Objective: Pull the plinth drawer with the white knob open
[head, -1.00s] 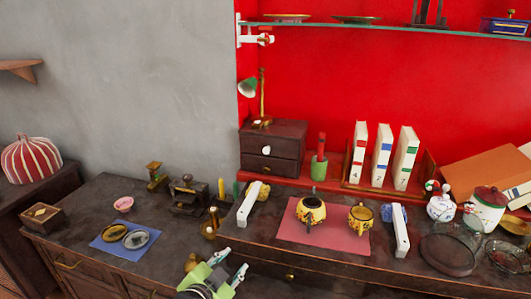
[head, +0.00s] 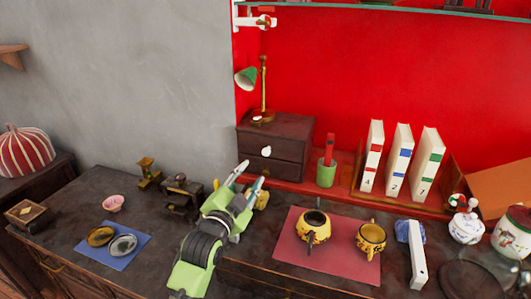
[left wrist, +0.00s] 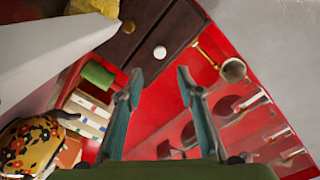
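The plinth is a small dark wooden chest with two drawers (head: 285,132), standing against the red wall in the head view. Its upper drawer has a white knob (head: 266,152); the lower has a brass one. My left gripper (head: 252,173) is in front of and below the chest, fingers pointing up towards it. In the left wrist view the white knob (left wrist: 160,53) shows just beyond and between the fingertips (left wrist: 160,78). The fingers are spread, empty, and apart from the knob. The lower knob is hidden behind the fingers in the head view. My right gripper is not in view.
A green cup (head: 326,173) and several white books (head: 400,157) stand to the right.

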